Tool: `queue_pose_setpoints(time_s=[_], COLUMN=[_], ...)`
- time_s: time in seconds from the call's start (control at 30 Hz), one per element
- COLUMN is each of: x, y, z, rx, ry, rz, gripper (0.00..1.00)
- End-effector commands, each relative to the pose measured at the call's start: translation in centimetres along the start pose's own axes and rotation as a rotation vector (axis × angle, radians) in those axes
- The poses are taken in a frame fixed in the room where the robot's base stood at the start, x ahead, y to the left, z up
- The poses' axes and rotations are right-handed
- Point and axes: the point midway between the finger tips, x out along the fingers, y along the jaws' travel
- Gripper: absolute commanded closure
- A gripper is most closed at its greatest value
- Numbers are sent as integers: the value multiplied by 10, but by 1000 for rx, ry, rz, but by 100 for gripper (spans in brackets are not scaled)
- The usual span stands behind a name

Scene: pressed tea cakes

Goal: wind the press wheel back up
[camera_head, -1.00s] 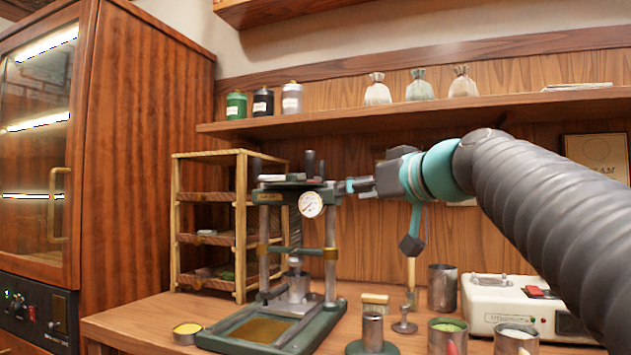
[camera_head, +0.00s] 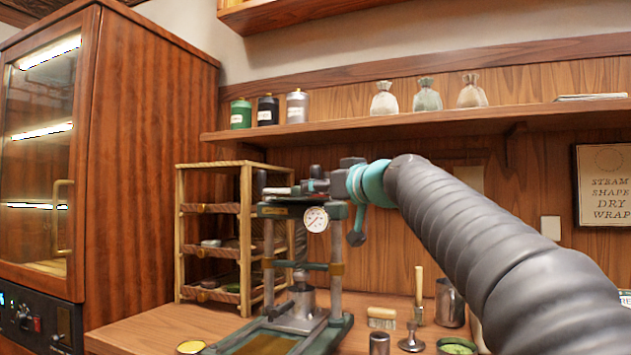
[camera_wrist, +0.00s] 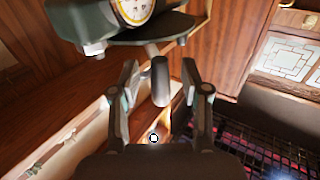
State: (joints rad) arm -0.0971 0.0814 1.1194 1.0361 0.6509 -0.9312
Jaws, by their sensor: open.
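The tea press (camera_head: 337,250) stands on the bench, with a dark green top beam and a round dial gauge (camera_head: 315,219) on its front. The gauge also shows at the top of the wrist view (camera_wrist: 133,8). The wheel on top is mostly hidden, but a dark upright handle (camera_head: 262,181) shows at its left. My gripper (camera_head: 308,187) is at the top of the press. In the wrist view my gripper (camera_wrist: 160,75) is open, and a dark rounded handle (camera_wrist: 160,88) sits between its fingers, with a gap on both sides.
A wooden rack (camera_head: 245,225) with trays stands close behind and left of the press. A shelf (camera_head: 400,125) with jars and cloth pouches runs above. A brush (camera_head: 382,316), a metal cup (camera_head: 450,302) and other small tools stand to the right. A tall cabinet (camera_head: 150,150) is at the left.

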Motion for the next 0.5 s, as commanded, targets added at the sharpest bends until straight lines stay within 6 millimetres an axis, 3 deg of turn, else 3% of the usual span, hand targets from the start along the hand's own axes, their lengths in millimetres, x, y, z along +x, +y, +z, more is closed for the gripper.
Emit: queue_pose_setpoints(time_s=[0.2, 0.5], x=[16, 18], y=[0, 0], z=[-1, 0], rx=[0, 0], ry=[0, 0], rz=[-1, 0], gripper=[54, 54])
